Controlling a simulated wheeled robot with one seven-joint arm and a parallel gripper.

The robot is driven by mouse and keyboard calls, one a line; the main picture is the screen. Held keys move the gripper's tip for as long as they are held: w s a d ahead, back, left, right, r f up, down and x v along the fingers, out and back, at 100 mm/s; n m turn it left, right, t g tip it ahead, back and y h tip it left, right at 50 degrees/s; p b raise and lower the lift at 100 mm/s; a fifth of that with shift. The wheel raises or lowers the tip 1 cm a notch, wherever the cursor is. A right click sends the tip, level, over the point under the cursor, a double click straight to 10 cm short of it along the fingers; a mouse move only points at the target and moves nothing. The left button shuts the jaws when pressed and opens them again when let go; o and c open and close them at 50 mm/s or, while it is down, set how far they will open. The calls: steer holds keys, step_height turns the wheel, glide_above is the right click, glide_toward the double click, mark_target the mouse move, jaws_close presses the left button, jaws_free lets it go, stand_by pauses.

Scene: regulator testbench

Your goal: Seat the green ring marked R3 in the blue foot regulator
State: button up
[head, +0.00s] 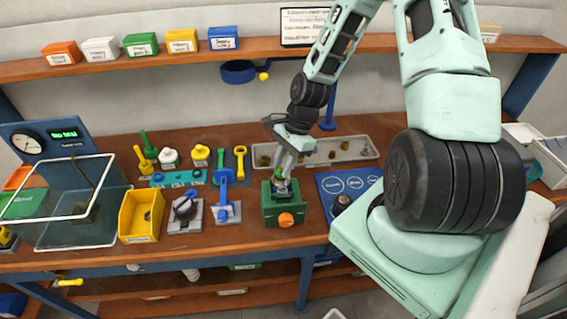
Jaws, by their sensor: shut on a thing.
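My gripper (281,174) points down over a green block with an orange knob (284,206) on the bench. Its jaws are shut on a small green thing (278,172), which looks like the green ring; the marking R3 is too small to read. A small metallic piece shows at the fingertips, on top of the green block. I cannot tell whether the green ring touches it. The blue foot of a regulator cannot be made out there, as the fingers and block hide most of it.
Left of the green block stand a grey fixture with a blue lever (226,208), a grey fixture with a black knob (185,210) and a yellow bin (141,215). A grey tray (345,150) lies behind. A blue panel (340,186) is close at right.

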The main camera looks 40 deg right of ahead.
steer(key=shift+f, duration=0.5)
stand_by(0.4)
steer(key=o, duration=1.5)
steer(key=shift+r, duration=0.15)
steer(key=shift+r+p, duration=3.5)
steer(key=shift+r, duration=0.45)
